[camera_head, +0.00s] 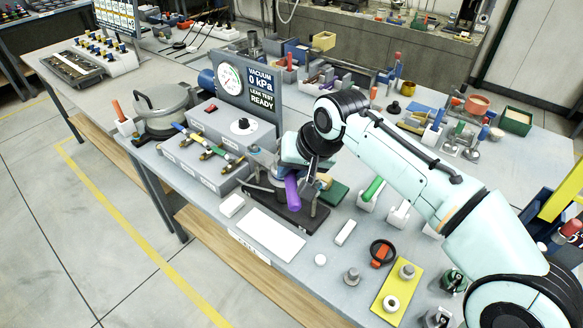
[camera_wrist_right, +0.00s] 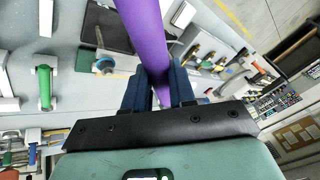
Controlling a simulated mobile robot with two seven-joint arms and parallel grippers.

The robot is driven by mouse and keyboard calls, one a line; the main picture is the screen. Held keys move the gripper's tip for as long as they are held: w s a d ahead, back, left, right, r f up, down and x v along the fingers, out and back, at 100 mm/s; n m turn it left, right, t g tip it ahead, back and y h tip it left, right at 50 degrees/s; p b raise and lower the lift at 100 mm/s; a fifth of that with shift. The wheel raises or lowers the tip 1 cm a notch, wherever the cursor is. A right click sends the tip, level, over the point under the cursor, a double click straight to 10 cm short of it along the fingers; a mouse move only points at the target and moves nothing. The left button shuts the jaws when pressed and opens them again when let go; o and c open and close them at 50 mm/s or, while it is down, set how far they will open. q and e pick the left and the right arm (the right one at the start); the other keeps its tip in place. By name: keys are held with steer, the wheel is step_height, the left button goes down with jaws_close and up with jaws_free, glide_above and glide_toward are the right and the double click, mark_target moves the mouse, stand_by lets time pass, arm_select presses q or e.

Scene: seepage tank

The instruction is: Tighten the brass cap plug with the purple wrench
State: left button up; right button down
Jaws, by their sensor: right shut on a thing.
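The purple wrench (camera_head: 292,190) is in my right gripper (camera_head: 292,168), over the dark base plate (camera_head: 305,219) at the front of the bench. In the right wrist view the wrench (camera_wrist_right: 148,28) runs up and out of the top edge, and the gripper's blue fingers (camera_wrist_right: 160,88) are closed on it. My wrist and gripper cover much of the fixture on the plate. I cannot make out the brass cap plug there, nor whether the wrench touches it. My left gripper is not in view.
A grey box with coloured valves (camera_head: 205,145) and a gauge panel (camera_head: 245,88) reading 0 kPa stand to the left. A white tray (camera_head: 270,233) lies in front. A green-handled tool (camera_head: 372,189) and a yellow plate (camera_head: 397,292) are to the right.

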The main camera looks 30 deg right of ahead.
steer(key=shift+f+b, duration=0.65)
steer(key=shift+f, duration=0.35)
steer(key=shift+w+a+m+h, duration=0.2)
steer(key=shift+a+m, duration=0.2)
steer(key=shift+a, duration=0.05)
steer(key=shift+w+a+m+h, duration=0.2)
steer(key=shift+a+m, duration=0.2)
steer(key=shift+w+a+m+h, duration=0.5)
steer(key=shift+a+m, duration=0.25)
steer(key=shift+m, duration=0.05)
steer(key=shift+w+a+m+h, duration=0.4)
steer(key=shift+w+a+m, duration=0.2)
steer(key=shift+a+m, duration=0.15)
